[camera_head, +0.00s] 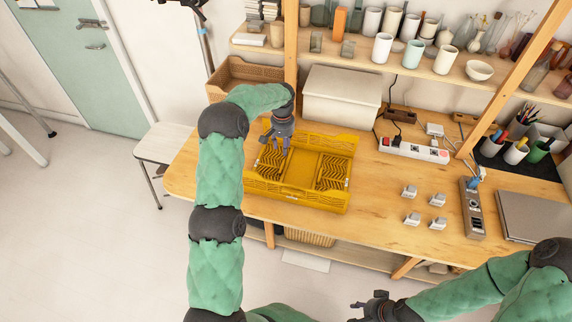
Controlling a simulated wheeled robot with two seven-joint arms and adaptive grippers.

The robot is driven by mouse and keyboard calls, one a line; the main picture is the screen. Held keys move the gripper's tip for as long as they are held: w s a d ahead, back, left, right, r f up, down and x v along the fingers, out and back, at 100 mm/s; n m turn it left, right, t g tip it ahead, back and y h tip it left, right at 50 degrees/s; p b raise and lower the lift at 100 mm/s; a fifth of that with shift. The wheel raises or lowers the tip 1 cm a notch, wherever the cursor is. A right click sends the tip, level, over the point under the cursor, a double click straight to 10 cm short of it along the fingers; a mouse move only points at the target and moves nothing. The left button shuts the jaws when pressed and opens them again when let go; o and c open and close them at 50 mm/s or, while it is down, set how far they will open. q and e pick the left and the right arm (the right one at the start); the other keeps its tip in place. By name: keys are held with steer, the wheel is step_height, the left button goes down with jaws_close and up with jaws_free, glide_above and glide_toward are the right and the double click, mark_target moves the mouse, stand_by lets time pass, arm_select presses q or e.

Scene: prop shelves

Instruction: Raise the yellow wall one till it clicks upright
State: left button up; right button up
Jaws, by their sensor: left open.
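A yellow folding crate (297,196) lies on the wooden table. Its near and far long walls stand up, the far wall (340,142) partly behind my arm. Two ribbed end panels lie folded inward over the floor: a left panel (268,164) and a right panel (333,171). My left gripper (280,146) points down, open, over the left panel near the far side. Whether its fingertips touch the panel cannot be told. My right gripper (362,305) is low at the bottom edge, away from the crate; its opening is unclear.
A white lidded box (342,96) and a wicker basket (238,74) stand behind the crate. Several small white plugs (411,219), a power strip (414,151) and a laptop (533,217) lie to the right. Shelves of cups are above. A white stool (165,143) stands left.

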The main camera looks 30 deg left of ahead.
mark_target(283, 165)
arm_select(q)
step_height(283, 165, down, 11)
steer(key=shift+r+b, duration=0.1)
steer(key=shift+b, duration=0.6)
jaws_close()
